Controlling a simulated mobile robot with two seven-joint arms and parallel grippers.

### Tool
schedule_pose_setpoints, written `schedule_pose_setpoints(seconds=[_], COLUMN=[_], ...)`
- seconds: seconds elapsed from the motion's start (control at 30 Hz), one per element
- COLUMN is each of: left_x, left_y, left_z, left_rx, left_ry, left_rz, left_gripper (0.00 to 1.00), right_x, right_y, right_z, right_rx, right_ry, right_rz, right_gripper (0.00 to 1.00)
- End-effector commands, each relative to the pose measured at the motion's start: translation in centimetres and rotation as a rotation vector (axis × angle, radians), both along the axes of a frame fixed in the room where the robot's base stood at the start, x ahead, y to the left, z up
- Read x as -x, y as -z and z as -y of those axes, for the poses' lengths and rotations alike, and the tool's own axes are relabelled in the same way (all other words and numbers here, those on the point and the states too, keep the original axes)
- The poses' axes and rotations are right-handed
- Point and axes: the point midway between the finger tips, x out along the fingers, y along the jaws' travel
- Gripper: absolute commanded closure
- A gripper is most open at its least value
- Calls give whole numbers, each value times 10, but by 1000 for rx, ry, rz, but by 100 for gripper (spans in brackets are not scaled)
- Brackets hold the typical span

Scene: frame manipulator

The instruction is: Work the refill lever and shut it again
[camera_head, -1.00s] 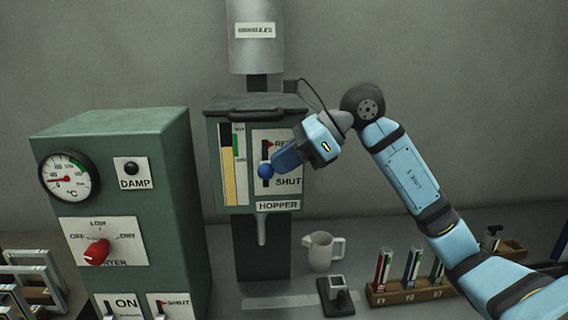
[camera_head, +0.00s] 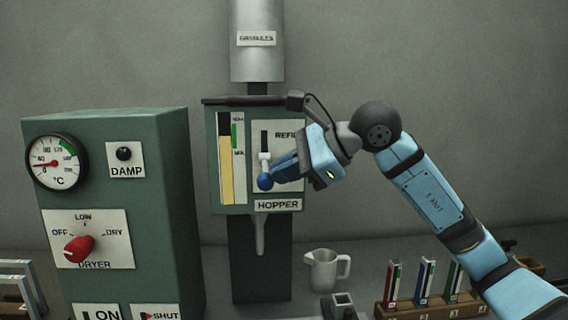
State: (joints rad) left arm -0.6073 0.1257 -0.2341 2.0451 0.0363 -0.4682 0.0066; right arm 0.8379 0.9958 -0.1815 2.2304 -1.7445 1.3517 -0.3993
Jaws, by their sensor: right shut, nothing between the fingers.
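The knob is low on the plate. The word REFILL shows in part; the SHUT word is hidden behind my gripper. My right gripper (camera_head: 273,178) is shut, its dark blue fingers coming from the right, tips at the knob; I cannot tell if they touch it. The level gauge (camera_head: 228,170) has a tall yellow column with a dark part above. My left gripper is not in view.
A green dryer cabinet (camera_head: 165,200) with a red knob (camera_head: 79,248) stands at the left. Below the hopper are a spout (camera_head: 260,235) and a pale jug (camera_head: 322,268).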

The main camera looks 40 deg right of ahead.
Motion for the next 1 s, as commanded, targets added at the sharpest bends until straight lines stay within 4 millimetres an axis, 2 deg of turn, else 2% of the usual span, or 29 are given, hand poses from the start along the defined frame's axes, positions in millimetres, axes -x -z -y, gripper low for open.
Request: schedule_pose_setpoints(seconds=[0.03, 0.17, 0.43, 1.0], left_x=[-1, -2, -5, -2], left_y=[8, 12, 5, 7], left_z=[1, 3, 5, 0], left_rx=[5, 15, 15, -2], left_ry=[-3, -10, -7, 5], left_rz=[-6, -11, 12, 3], left_gripper=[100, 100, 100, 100], right_x=[0, 0, 0, 0], right_y=[6, 7, 7, 1], right_z=[0, 0, 0, 0], right_rx=[11, 34, 50, 49], right_ry=[1, 1, 0, 1], right_rz=[20, 56, 82, 81], right_gripper=[100, 100, 100, 100])
